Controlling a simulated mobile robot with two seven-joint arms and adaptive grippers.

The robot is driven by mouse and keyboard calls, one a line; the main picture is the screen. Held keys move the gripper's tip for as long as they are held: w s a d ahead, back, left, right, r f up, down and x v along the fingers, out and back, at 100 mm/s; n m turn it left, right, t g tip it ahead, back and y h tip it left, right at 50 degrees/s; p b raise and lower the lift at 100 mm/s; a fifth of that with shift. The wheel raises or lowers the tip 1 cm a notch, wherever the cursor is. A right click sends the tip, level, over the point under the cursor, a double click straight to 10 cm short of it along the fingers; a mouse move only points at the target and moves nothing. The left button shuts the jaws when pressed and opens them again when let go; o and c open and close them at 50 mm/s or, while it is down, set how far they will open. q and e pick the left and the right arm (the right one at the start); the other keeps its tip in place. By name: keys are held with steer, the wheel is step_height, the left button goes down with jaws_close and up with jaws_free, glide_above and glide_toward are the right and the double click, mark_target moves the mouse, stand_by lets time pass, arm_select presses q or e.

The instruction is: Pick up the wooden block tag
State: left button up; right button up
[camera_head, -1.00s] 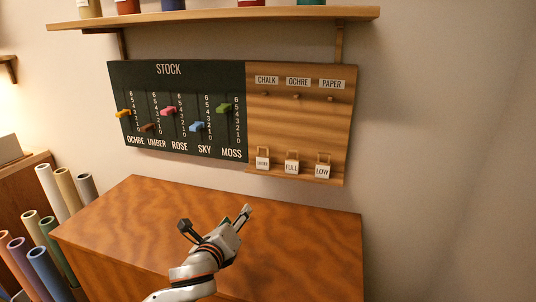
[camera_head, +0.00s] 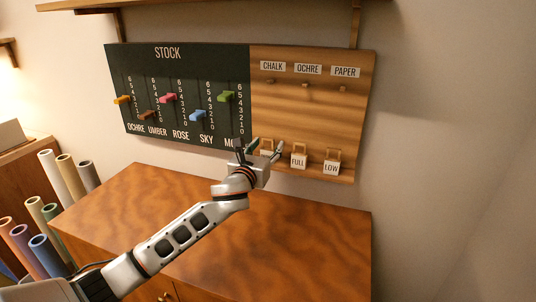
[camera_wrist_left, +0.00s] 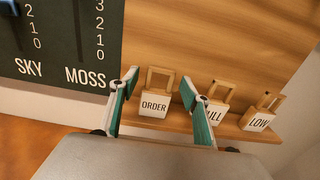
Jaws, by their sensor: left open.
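Three wooden block tags with loop handles and white labels stand on the ledge under the wooden panel. The ORDER tag (camera_wrist_left: 155,103) is leftmost, the FULL tag (camera_head: 298,161) is in the middle and the LOW tag (camera_head: 331,168) is on the right. My left gripper (camera_head: 260,148) is open and empty in front of the ORDER tag, partly hiding it in the head view. In the left wrist view the ORDER tag shows between the two fingers (camera_wrist_left: 158,88), and the right finger partly covers the FULL tag. My right gripper is not in view.
The wooden panel (camera_head: 315,115) has pegs under CHALK, OCHRE and PAPER labels. The black STOCK board (camera_head: 150,65) with coloured sliders adjoins it on the left. A wooden cabinet top (camera_head: 290,240) lies below. Rolled tubes (camera_head: 58,180) stand at the left.

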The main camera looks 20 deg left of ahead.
arm_select(q)
steer(key=shift+w, duration=0.65)
steer(key=c, duration=1)
steer(key=shift+s+r, duration=0.2)
steer(key=shift+r, duration=0.4)
step_height(320, 180, up, 6)
steer(key=shift+f+p, duration=0.2)
steer(key=shift+p, duration=0.1)
steer(key=s, duration=1.9)
steer(key=shift+s+a+r, duration=0.1)
steer(key=shift+s+a, duration=0.25)
steer(key=shift+a, duration=0.05)
